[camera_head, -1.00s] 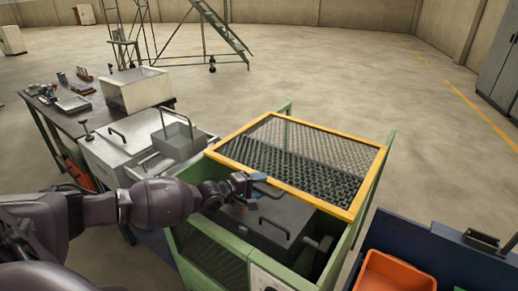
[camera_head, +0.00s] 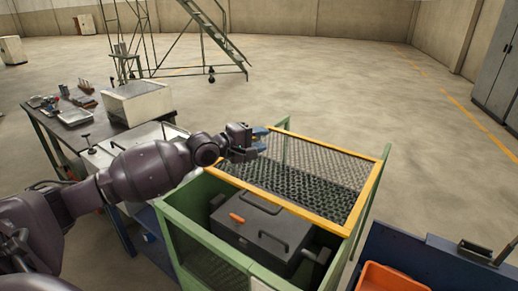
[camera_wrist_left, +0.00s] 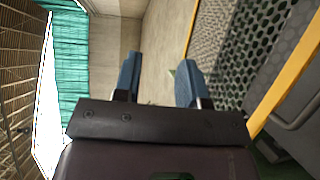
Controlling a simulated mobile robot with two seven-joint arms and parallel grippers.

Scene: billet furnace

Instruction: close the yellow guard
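The yellow guard (camera_head: 335,221) is a yellow-framed panel of dark mesh. It lies across the back part of a green machine frame (camera_head: 185,228); the front part is uncovered. Its mesh and yellow bar also show at the right of the left wrist view (camera_wrist_left: 285,85). My left gripper (camera_head: 262,141) is by the guard's rear left side in the head view, covering part of that yellow edge. Its blue fingers stand apart with nothing between them in the left wrist view (camera_wrist_left: 158,78). I cannot tell whether it touches the guard. My right gripper is not in view.
A dark box (camera_head: 262,235) with black handles and an orange grip (camera_head: 237,218) sits in the uncovered front part. A workbench (camera_head: 50,125) with tools stands at left. A blue unit with an orange bin (camera_head: 395,277) stands at lower right.

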